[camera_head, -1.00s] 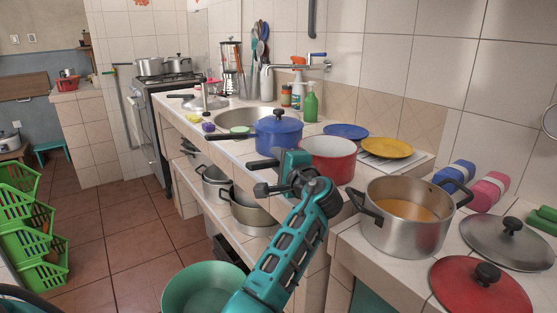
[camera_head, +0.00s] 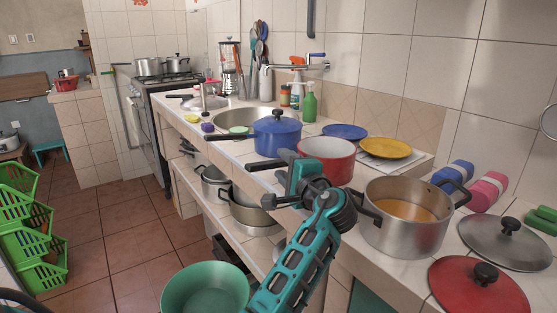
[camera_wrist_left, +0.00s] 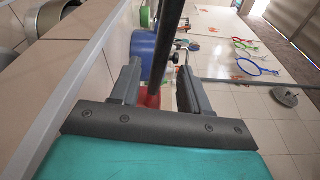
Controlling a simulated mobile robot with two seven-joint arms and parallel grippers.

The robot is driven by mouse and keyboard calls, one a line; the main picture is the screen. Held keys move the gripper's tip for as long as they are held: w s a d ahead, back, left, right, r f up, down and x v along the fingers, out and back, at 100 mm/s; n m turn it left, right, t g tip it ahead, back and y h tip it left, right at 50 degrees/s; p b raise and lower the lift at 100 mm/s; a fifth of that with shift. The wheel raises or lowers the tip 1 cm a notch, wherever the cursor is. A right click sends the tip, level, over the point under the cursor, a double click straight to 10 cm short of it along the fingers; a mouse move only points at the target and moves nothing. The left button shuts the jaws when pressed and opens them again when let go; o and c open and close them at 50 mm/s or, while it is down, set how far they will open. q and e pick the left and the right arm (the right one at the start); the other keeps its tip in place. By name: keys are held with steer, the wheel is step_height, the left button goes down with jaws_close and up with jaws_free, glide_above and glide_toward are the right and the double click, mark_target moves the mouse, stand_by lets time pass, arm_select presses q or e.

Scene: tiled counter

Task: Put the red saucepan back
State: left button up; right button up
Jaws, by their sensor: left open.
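The red saucepan (camera_head: 327,170) stands upright on the tiled counter, with a pale inside and its black handle (camera_head: 262,165) pointing left. A red lid with a black knob (camera_head: 480,287) lies apart at the lower right. My left gripper (camera_head: 278,178) is open beside the saucepan, at its handle. In the left wrist view the black handle (camera_wrist_left: 172,35) runs between the two open fingers (camera_wrist_left: 158,88), and part of the red saucepan (camera_wrist_left: 150,98) shows behind them. The fingers do not appear closed on the handle. My right gripper is not in view.
A blue lidded pot (camera_head: 277,138) stands close behind the saucepan. A steel pot of orange liquid (camera_head: 405,225) stands close in front, to the right. Blue (camera_head: 345,131) and yellow (camera_head: 386,147) plates lie behind. Pots (camera_head: 215,187) stand on the shelf below.

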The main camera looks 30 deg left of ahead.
arm_select(q)
steer(key=v, duration=0.7)
steer(key=shift+s+d, duration=0.25)
steer(key=shift+d, duration=0.05)
